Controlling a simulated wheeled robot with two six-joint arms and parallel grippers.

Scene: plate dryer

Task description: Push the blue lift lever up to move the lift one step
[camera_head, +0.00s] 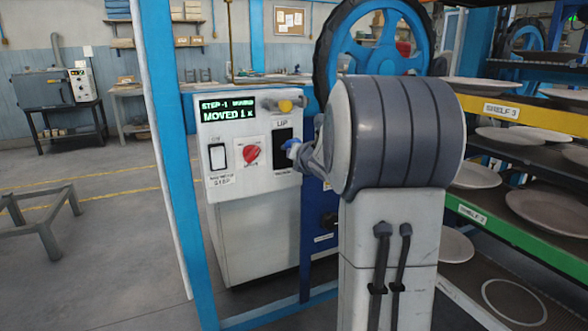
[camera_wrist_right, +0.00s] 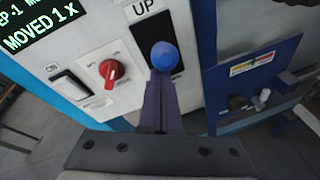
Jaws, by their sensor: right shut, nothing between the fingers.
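The blue round lift lever knob (camera_wrist_right: 163,55) stands at the dark slot under the "UP" label on the white control panel (camera_wrist_right: 195,60). In the head view the knob (camera_head: 292,147) shows at the right side of the panel (camera_head: 230,125), partly covered by my right arm. My right gripper (camera_wrist_right: 160,82) is shut and empty, its fingertips just below the knob; whether they touch it I cannot tell. In the head view my own arm hides most of this gripper. My left gripper is not in view. The panel's green display (camera_head: 228,109) reads "MOVED 1 x".
A red rotary knob (camera_wrist_right: 112,70) and a rocker switch (camera_wrist_right: 70,85) sit left of the slot. A yellow button (camera_head: 285,105) is at the panel top. A blue frame post (camera_head: 170,150) stands left of the panel. Shelves with plates (camera_head: 475,175) stand at right.

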